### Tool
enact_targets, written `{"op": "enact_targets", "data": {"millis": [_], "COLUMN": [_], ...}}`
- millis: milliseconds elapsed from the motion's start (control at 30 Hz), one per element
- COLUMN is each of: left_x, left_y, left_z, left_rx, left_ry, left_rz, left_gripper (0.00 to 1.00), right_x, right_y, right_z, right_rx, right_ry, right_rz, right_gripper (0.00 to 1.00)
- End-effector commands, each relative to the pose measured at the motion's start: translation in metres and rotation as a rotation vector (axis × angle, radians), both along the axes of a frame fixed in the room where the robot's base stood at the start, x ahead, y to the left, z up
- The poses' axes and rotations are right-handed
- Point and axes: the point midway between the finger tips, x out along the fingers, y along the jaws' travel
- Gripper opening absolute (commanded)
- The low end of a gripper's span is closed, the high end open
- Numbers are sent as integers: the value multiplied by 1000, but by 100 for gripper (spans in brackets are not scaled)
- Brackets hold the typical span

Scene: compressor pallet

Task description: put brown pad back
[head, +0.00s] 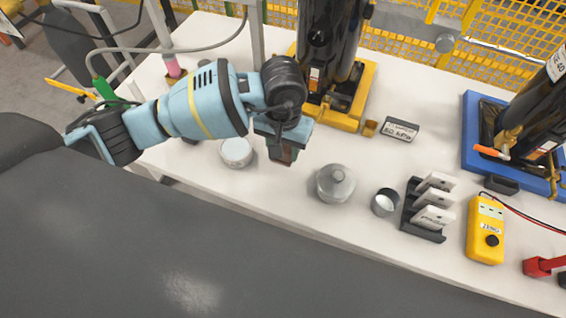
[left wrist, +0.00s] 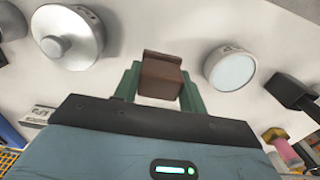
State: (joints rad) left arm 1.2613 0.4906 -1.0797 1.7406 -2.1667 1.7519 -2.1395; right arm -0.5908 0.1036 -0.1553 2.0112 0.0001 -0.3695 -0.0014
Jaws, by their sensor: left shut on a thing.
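My left gripper (head: 282,148) hangs over the white table, left of the silver lidded pot. It is shut on the brown pad (left wrist: 160,76), which sits between the two green fingers in the left wrist view. In the head view only the pad's lower end (head: 283,156) shows below the gripper. I cannot tell whether the pad touches the table. My right gripper is not in view.
On the white table (head: 300,209) stand a round white-topped tin (head: 237,152), the silver pot (head: 335,184), a small cup (head: 384,202), a black rack (head: 424,235) with white pieces and a yellow meter (head: 487,228). Yellow (head: 366,95) and blue (head: 474,130) bases carry black cylinders behind.

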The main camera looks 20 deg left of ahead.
Motion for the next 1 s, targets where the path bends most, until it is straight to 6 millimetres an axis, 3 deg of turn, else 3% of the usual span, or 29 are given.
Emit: {"op": "enact_targets", "data": {"millis": [133, 467, 700, 1000], "left_x": [0, 0, 0, 0], "left_y": [0, 0, 0, 0], "left_z": [-20, -32, -61, -63], "left_rx": [-1, 0, -1, 0], "left_ry": [1, 0, 1, -1], "left_rz": [2, 1, 2, 0], "left_gripper": [16, 16, 16, 16], "right_x": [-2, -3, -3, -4], "right_y": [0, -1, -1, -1], "right_z": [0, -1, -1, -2], "right_rx": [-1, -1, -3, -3], "right_ry": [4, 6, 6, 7], "right_rz": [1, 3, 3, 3], "right_gripper": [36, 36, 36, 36]}}
